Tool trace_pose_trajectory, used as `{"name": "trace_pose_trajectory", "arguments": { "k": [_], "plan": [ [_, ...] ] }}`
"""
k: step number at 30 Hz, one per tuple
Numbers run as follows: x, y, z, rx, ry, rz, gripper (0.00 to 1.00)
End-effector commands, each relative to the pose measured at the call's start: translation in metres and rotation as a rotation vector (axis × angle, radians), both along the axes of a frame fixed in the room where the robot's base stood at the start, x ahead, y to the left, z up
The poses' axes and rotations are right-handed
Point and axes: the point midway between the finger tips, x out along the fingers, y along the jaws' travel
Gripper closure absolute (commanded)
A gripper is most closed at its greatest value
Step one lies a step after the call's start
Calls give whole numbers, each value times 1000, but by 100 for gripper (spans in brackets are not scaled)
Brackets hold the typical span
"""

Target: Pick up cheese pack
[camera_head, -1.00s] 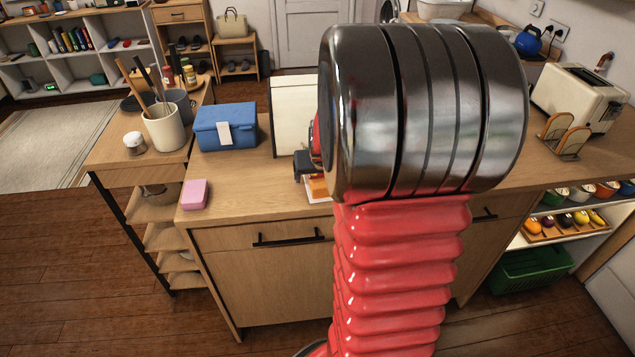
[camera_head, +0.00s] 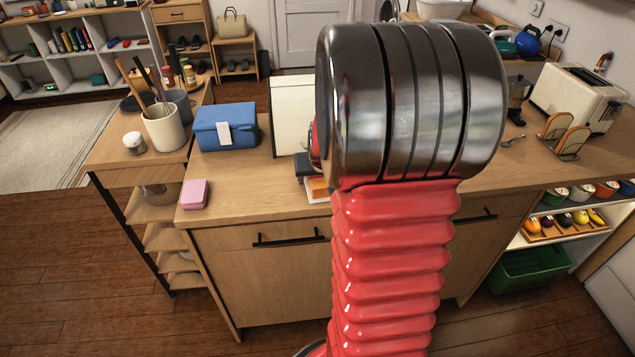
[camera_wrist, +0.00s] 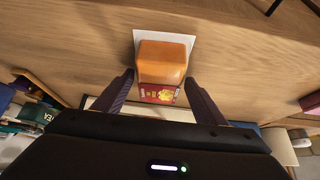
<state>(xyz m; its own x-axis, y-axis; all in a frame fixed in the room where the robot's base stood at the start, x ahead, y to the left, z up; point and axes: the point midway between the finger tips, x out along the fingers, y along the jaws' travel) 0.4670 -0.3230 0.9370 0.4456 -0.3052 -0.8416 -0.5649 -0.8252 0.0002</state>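The cheese pack is an orange block (camera_wrist: 162,62) on a white backing with a red and yellow printed label at its near end. It lies on the wooden counter in the wrist view. In the head view only its orange edge (camera_head: 319,187) shows beside my arm, which hides the rest. My gripper (camera_wrist: 160,78) is open, with one dark finger to each side of the pack's label end. The fingers appear apart from the pack, with nothing held between them. I cannot tell their exact height above the counter.
A blue box (camera_head: 226,127), a pink block (camera_head: 195,194) and a cream bin (camera_head: 290,115) stand on the counter's left part. A utensil crock (camera_head: 165,130) is farther left. The counter's front-left is mostly clear.

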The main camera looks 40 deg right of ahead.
Motion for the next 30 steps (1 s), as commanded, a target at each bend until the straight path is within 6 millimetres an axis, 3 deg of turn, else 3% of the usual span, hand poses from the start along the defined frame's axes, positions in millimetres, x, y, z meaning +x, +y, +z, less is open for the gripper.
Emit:
{"name": "trace_pose_trajectory", "arguments": {
  "k": [17, 26, 30],
  "plan": [
    [0, 0, 0, 0, 0, 1, 75],
    [1, 0, 3, -1, -2, 1, 76],
    [1, 0, 15, -3, -4, 1, 76]
  ]
}}
